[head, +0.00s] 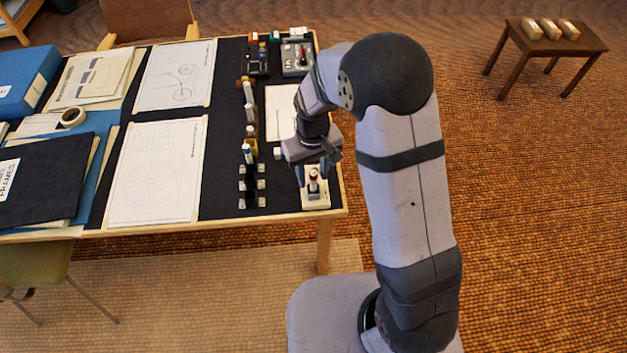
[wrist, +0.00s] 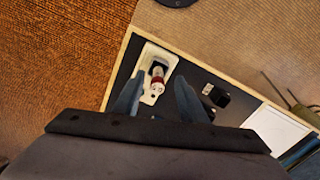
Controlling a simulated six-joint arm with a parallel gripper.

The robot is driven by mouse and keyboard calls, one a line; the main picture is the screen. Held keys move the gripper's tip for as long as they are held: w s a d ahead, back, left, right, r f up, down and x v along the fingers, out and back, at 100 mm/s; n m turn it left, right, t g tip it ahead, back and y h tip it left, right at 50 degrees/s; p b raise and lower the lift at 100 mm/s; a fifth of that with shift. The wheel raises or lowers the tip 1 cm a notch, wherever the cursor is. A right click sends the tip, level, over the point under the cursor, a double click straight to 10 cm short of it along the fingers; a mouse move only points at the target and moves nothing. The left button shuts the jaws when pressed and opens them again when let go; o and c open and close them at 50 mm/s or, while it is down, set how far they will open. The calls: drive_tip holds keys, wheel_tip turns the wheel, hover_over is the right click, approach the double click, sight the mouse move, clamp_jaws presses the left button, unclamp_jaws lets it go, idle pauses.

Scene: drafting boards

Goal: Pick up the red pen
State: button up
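The red pen (head: 313,178) shows as a small upright red-and-white piece in a cream holder (head: 316,202) at the table's near right corner. In the wrist view the red pen (wrist: 157,82) stands in the holder (wrist: 149,51), seen from above, with a dark patch beside it. My gripper (head: 314,166) is just above the holder, pointing down. In the wrist view my gripper (wrist: 159,78) is open, with one finger on each side of the pen in the picture. I see no contact, and the exact height gap is hard to tell.
A column of small upright items (head: 249,114) and several small pale blocks (head: 241,185) stand left of my gripper. Grey cases (head: 297,58) are at the back. Drawing sheets (head: 155,172) and folders lie farther left. A small side table (head: 545,44) stands apart at right.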

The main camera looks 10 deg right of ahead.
sight(313, 181)
drive_tip(key=shift+w+d+f+p, duration=0.15)
drive_tip(key=shift+f+p, duration=0.4)
drive_tip(key=shift+f, duration=1.5)
clamp_jaws()
